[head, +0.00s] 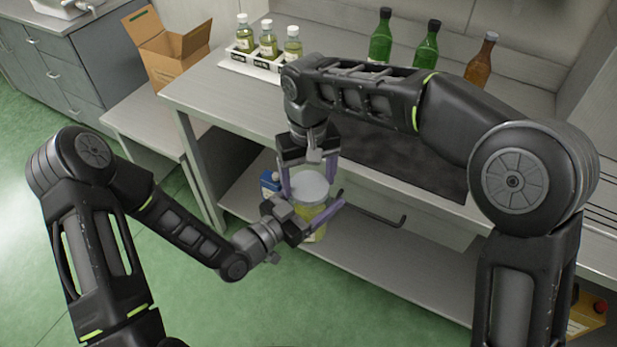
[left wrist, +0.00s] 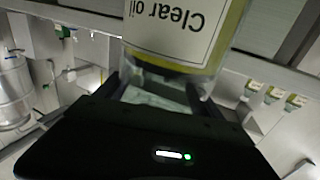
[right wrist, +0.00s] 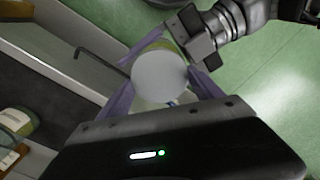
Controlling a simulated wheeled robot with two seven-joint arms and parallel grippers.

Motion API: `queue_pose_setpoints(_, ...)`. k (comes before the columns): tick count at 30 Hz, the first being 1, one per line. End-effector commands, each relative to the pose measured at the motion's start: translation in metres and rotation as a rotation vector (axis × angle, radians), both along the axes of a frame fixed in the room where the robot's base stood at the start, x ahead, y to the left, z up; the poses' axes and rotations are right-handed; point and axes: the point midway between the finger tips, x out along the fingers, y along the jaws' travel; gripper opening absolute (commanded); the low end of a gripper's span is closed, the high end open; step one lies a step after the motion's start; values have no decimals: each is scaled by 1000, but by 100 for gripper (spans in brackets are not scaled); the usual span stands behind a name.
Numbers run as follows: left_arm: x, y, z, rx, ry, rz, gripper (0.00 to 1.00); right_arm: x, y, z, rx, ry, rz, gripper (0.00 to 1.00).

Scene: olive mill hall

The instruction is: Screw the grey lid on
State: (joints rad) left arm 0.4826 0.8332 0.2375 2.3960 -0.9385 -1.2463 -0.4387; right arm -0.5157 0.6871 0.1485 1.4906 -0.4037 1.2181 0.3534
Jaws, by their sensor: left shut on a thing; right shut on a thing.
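The grey lid (head: 310,186) sits on top of a clear jar of yellow-green oil (head: 314,231), held in the air in front of the bench. My right gripper (head: 309,178) comes from above and is shut on the lid. The lid shows as a round grey disc between the fingers in the right wrist view (right wrist: 159,77). My left gripper (head: 318,217) comes from the left and is shut around the jar's body. The left wrist view shows the jar's label (left wrist: 170,22), reading "Clear oil", upside down. Whether the threads are engaged is hidden.
The bench (head: 230,95) carries a white rack (head: 250,64) of small oil bottles and several tall bottles, including a green one (head: 381,38). A lower shelf (head: 400,265) holds a blue-and-white container (head: 269,184). An open cardboard box (head: 172,52) stands at left.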

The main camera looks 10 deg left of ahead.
Motion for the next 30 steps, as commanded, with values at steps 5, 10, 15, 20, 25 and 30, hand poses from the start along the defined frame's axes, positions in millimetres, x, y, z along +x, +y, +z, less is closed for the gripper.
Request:
queue_pose_setpoints(5,0,0,2,-2,-4,-1,4,0,0,-3,-1,0,0,37)
queue_pose_setpoints(10,0,0,2,-2,-4,-1,4,0,0,-7,-1,0,0,37)
queue_pose_setpoints(15,0,0,2,-2,-4,-1,4,0,0,-10,0,0,0,37)
queue_pose_setpoints(20,0,0,2,-2,-4,-1,0,0,0,-11,0,0,-14,37)
queue_pose_setpoints(25,0,0,2,-2,-4,-1,0,0,0,-11,-1,-2,-218,37)
queue_pose_setpoints(30,0,0,2,-2,-4,-1,0,0,-1,-11,1,-5,-678,37)
